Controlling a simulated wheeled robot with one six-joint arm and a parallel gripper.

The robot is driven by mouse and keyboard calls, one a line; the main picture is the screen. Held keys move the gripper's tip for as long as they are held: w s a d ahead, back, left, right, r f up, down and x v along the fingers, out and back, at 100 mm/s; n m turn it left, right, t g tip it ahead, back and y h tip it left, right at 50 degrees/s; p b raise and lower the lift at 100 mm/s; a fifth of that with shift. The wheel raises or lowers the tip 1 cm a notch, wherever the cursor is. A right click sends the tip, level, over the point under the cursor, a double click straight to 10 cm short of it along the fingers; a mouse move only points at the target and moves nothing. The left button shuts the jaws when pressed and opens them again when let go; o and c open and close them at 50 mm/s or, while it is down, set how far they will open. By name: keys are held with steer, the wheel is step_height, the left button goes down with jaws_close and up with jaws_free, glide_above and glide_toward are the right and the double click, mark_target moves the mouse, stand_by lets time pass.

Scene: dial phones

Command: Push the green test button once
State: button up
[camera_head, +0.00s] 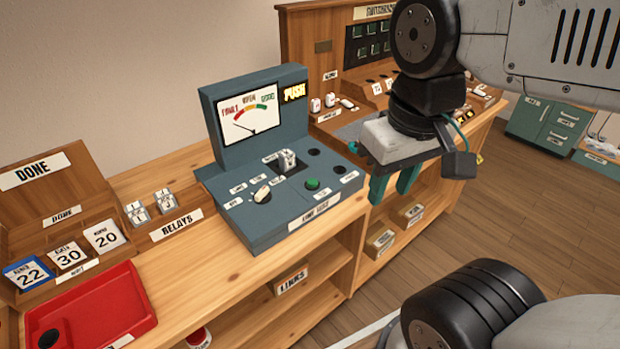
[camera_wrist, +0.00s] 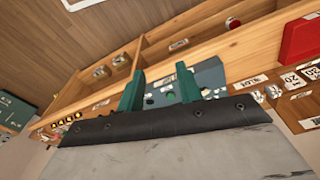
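The green test button (camera_head: 312,184) is a small round cap on the sloped top of a blue-grey test box (camera_head: 262,226). The box has an upright meter panel (camera_head: 247,115) and a yellow-lit PUSH sign (camera_head: 294,92). A small relay-like block (camera_head: 287,160) sits in a dark socket on the box. My gripper (camera_head: 393,184) has green fingers, apart and empty, pointing down to the right of the box and clear of the button. In the wrist view my gripper (camera_wrist: 159,88) also shows open, with the box (camera_wrist: 210,76) partly hidden behind its fingers.
A wooden bench carries a red tray (camera_head: 100,310), a DONE rack (camera_head: 35,172) with number cards, and a RELAYS holder (camera_head: 176,224). A switchboard cabinet (camera_head: 323,48) stands behind my arm. A green drawer unit (camera_head: 548,122) is at the far right.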

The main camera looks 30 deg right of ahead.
steer(key=shift+c, duration=0.2)
jaws_close()
stand_by(1.7)
